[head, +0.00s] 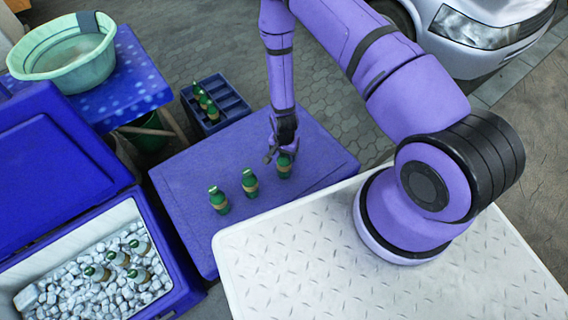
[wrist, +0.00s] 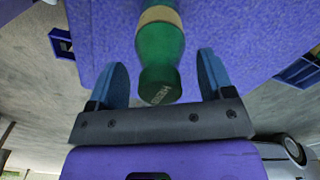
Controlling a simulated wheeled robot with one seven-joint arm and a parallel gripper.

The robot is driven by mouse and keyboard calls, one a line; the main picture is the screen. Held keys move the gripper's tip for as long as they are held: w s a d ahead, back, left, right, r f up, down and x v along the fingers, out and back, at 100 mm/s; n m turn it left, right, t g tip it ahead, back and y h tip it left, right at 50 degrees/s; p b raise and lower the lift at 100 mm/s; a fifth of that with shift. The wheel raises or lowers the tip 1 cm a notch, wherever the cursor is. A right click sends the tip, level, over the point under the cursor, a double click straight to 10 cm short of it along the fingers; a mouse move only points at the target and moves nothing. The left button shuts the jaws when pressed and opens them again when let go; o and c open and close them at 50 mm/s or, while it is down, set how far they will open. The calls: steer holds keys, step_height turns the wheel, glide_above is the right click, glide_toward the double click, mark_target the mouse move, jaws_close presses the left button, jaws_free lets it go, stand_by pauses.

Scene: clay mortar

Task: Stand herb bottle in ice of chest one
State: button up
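Three green herb bottles with tan labels stand in a row on a purple-blue surface (head: 160,185): a left bottle (head: 219,201), a middle bottle (head: 250,184) and a right bottle (head: 284,166). My gripper (head: 279,154) is at the right bottle. In the wrist view the gripper (wrist: 165,85) is open, with one finger on each side of a green bottle (wrist: 160,55) and gaps between. An open blue chest (head: 185,270) at lower left holds ice (head: 75,290), with several green bottles (head: 118,258) in it. No mark tells which chest is one.
A blue crate (head: 235,104) with several green bottles stands behind the surface. A pale green basin (head: 75,65) sits on a blue spotted table (head: 140,85) at upper left. A silver car (head: 480,40) is at upper right.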

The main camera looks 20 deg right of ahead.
steer(key=c, duration=1)
steer(key=shift+o, duration=0.2)
step_height(320, 180, up, 19)
stand_by(0.4)
